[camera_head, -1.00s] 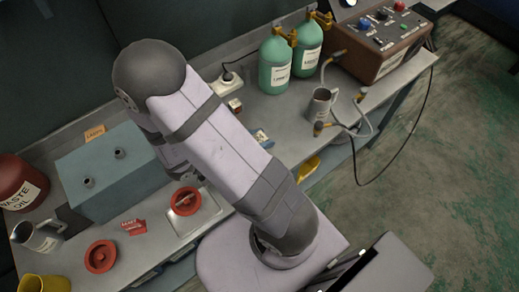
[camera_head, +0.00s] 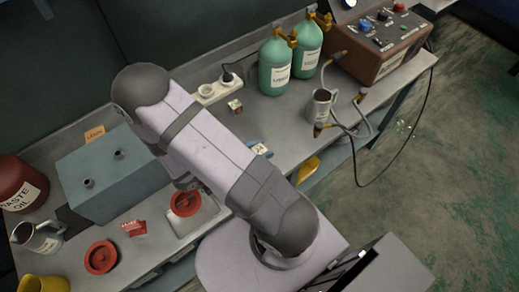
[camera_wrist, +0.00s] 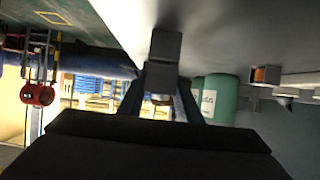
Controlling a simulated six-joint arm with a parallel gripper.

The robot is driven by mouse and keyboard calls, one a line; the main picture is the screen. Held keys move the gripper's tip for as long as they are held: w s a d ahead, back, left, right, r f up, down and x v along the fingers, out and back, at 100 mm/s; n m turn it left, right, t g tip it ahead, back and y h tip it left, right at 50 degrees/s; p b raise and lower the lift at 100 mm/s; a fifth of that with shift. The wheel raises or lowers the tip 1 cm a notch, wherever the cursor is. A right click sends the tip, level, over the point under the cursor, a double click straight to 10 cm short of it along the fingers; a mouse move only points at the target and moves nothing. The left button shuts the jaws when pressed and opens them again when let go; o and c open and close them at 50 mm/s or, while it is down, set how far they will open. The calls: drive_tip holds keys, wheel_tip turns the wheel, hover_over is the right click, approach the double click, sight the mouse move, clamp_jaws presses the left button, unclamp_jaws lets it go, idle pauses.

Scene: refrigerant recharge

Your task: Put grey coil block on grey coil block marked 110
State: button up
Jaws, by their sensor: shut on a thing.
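My gripper (camera_wrist: 161,80) shows in the wrist view, its two dark fingers shut on a grey block (camera_wrist: 161,76). A second grey block face (camera_wrist: 166,46) shows just beyond it; I cannot tell whether the two touch or are parts of one piece. No marking 110 can be read. In the head view my arm hides the gripper and the held block. A small block with an orange face (camera_wrist: 267,75) is apart at the right of the wrist view; it also stands near the socket strip in the head view (camera_head: 235,107).
A green bottle (camera_head: 274,66) stands at the bench's back beside a second one (camera_head: 309,45). A metal mug (camera_head: 320,106) and hoses are to the right. A blue-grey box (camera_head: 110,175), red discs (camera_head: 101,257) and a jug (camera_head: 38,237) are left. A small blue-labelled item (camera_head: 259,149) lies beside my arm.

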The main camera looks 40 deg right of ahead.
drive_tip(key=shift+f, duration=0.1)
drive_tip(key=o, duration=1.2)
drive_tip(key=shift+c, duration=0.2)
drive_tip(key=shift+a+r, duration=0.1)
drive_tip(key=shift+r, duration=0.1)
drive_tip(key=b+v, duration=0.1)
drive_tip(key=v, duration=1)
drive_tip(key=shift+a+b, duration=0.35)
drive_tip(key=shift+b, duration=0.05)
drive_tip(key=shift+r, duration=0.15)
